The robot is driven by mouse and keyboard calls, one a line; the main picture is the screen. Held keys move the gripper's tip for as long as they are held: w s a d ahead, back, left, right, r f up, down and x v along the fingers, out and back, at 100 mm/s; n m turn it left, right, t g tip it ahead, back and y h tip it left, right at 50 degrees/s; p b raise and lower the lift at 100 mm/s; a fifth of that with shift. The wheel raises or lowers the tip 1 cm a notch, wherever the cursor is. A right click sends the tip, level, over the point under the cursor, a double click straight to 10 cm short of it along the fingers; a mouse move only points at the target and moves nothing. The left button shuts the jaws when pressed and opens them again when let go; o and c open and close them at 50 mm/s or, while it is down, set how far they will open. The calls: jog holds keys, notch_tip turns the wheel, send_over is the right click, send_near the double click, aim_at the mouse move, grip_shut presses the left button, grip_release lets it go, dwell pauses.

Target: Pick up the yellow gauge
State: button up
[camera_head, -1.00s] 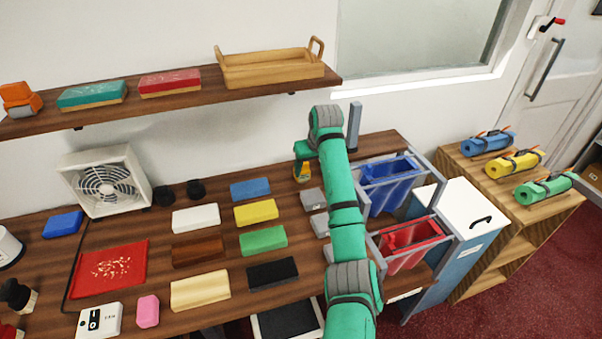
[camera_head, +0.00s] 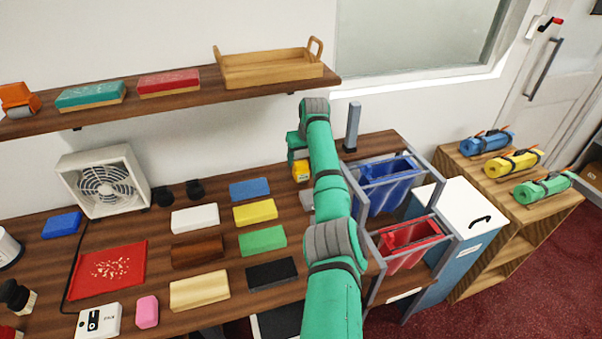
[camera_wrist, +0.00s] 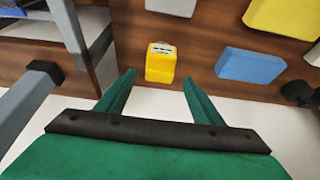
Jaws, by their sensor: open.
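The yellow gauge (camera_wrist: 160,66) is a small yellow block with a pale display on one end. In the wrist view it lies on the brown counter, ahead of and between the two green fingers. My gripper (camera_wrist: 158,88) is open and empty, with the gauge just beyond its fingertips. In the head view the gauge (camera_head: 300,171) shows at the back of the counter, just below my gripper (camera_head: 297,152), and my arm covers part of the area beside it.
A blue block (camera_wrist: 250,66) lies right of the gauge in the wrist view, and a grey block (camera_wrist: 171,5) lies beyond it. A grey post (camera_head: 352,127) and a rack with blue (camera_head: 388,190) and red (camera_head: 410,238) bins stand to the right in the head view.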

aim_at(301, 163)
jog(key=shift+x, duration=1.65)
grip_shut()
jog(key=shift+r, duration=0.1)
